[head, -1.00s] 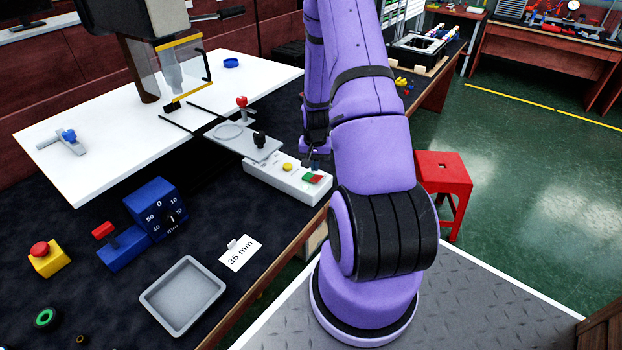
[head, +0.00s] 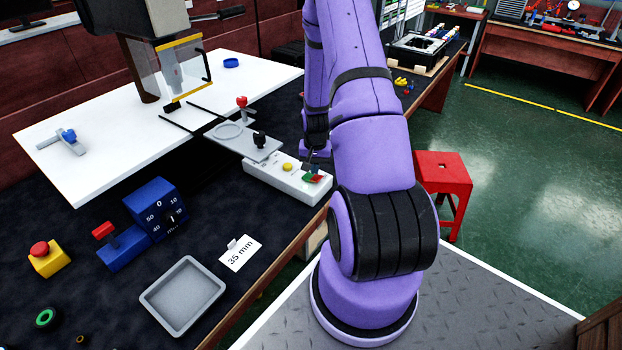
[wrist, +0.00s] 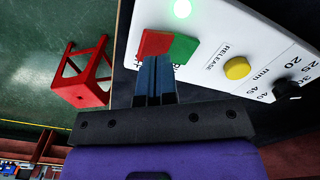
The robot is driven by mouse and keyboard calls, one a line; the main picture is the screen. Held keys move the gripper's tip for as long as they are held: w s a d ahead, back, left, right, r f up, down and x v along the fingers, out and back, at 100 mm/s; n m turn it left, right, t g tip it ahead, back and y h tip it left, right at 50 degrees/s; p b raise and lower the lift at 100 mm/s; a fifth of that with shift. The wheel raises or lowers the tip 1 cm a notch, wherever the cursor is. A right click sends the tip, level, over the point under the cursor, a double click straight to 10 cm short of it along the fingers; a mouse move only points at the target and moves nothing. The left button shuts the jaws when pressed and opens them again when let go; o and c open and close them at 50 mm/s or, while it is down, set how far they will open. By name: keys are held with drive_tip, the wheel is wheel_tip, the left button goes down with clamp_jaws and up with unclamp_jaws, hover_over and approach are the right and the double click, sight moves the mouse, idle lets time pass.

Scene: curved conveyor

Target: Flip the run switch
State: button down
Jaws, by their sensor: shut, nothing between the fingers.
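The red and green rocker switch (head: 313,178) is at the right end of a white control box (head: 262,176) on the bench edge. In the wrist view the rocker (wrist: 187,47) shows a red half on the left and a green half on the right. My gripper (head: 312,168) is shut and empty, with its tips at the rocker. In the wrist view my fingertips (wrist: 156,60) overlap the rocker's lower edge near the red-green border; I cannot tell if they touch. A green lamp (wrist: 180,8) glows above the rocker. Lettering below the rocker is mostly hidden by my fingers.
A yellow release button (wrist: 237,68) and a black knob (wrist: 287,89) with a millimetre scale are on the same box. A grey tray (head: 183,297), a blue dial box (head: 152,205) and a yellow box with a red button (head: 47,260) stand on the dark bench. A red stool (head: 443,170) stands right.

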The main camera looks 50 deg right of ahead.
drive_tip(key=shift+f, duration=1.25)
idle(0.8)
drive_tip(key=shift+r, duration=3.5)
